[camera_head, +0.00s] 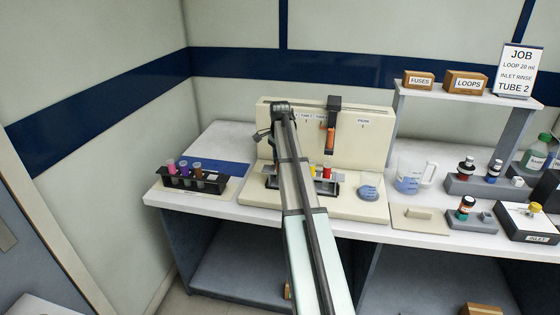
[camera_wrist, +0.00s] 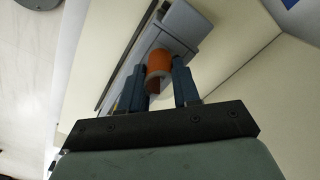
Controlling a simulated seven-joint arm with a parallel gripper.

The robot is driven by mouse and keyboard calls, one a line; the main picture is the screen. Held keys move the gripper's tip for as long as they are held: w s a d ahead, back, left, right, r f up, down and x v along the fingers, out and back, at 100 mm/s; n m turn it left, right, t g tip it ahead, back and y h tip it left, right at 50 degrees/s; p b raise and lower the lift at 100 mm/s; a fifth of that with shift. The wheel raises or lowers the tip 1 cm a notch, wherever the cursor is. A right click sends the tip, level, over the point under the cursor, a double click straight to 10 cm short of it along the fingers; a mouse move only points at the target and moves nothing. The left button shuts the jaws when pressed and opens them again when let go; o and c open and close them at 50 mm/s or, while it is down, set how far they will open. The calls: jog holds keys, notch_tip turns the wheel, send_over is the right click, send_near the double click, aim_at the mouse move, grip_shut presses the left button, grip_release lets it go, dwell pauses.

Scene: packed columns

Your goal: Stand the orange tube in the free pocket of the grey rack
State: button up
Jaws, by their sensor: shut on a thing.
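In the wrist view, my gripper (camera_wrist: 160,88) is shut on the orange tube (camera_wrist: 159,66), with one dark finger on each side of it. The tube's round end faces the camera. A grey block (camera_wrist: 185,27) lies just beyond the tube; I cannot tell whether they touch. In the head view, the grey rack (camera_head: 335,188) stands at the foot of the cream panel, with a red-topped and a yellow-topped tube in it. My arm crosses in front of the rack and hides part of it. My fingers and the free pocket cannot be made out there.
A dark upright fitting (camera_head: 333,104) with orange parts hangs on the cream panel (camera_head: 380,140), above the rack. A black rack (camera_head: 195,182) of coloured tubes stands at left. A blue rounded object (camera_head: 368,193) and a beaker (camera_head: 409,177) stand to the right.

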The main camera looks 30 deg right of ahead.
jog(key=shift+f, duration=0.2)
jog(key=o, duration=1)
notch_tip(320, 180, up, 12)
jog(key=shift+r, duration=0.2)
